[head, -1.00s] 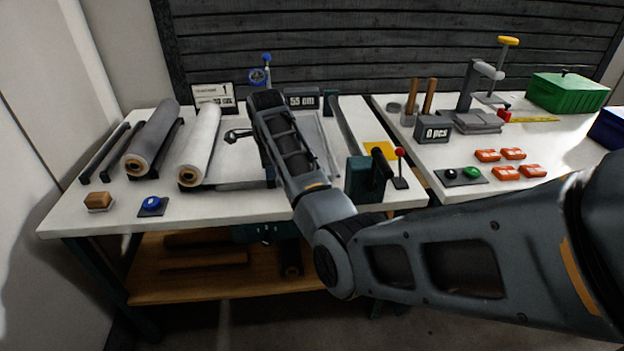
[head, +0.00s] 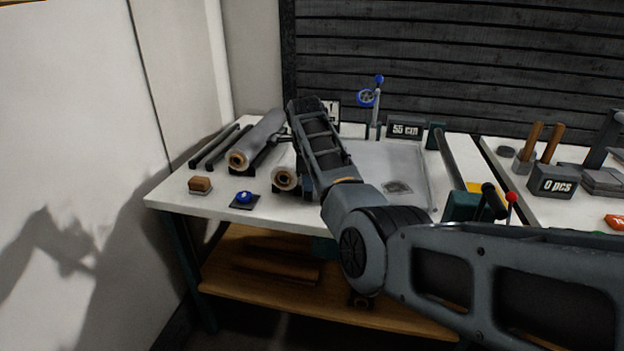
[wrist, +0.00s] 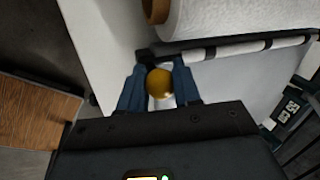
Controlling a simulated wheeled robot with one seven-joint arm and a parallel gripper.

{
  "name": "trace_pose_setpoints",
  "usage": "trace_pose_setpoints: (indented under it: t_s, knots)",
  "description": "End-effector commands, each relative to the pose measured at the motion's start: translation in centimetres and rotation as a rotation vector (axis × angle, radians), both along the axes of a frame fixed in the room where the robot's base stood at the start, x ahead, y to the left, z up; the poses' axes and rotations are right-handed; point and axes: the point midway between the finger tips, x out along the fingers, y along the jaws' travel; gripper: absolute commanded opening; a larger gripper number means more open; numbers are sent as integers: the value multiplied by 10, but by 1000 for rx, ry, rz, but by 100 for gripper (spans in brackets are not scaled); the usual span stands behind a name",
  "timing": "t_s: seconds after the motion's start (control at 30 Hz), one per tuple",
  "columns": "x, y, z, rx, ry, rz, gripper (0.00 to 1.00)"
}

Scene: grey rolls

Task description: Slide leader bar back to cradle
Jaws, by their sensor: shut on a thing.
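My gripper (wrist: 160,88) is shut on a round gold knob (wrist: 160,83), which shows between its blue fingers in the wrist view. The knob sits at the near end of a dark bar with white bands, seemingly the leader bar (wrist: 230,49). The bar lies alongside the pale roll (wrist: 225,15) with its brown core. In the head view my arm hides the bar, the knob and most of the fingers. The pale roll (head: 286,177) shows only its near end there, just left of my gripper (head: 307,192). I cannot make out a cradle clearly.
A grey roll (head: 257,140) and empty dark rails (head: 213,148) lie left of the pale roll. A pale sheet area (head: 395,165) and a "55 cm" display (head: 405,130) are to the right.

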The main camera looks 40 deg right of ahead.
Motion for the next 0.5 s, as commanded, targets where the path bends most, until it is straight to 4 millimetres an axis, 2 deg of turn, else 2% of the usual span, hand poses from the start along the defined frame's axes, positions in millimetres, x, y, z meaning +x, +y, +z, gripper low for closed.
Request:
trace_pose_setpoints:
  t_s: [0.1,0.13,0.4,0.5]
  knots:
    - [3,5,0,0,-9,10,0]
    - [4,5,0,0,-9,10,34]
    - [2,3,0,-1,-7,7,58]
    - [2,3,0,-1,-6,6,58]
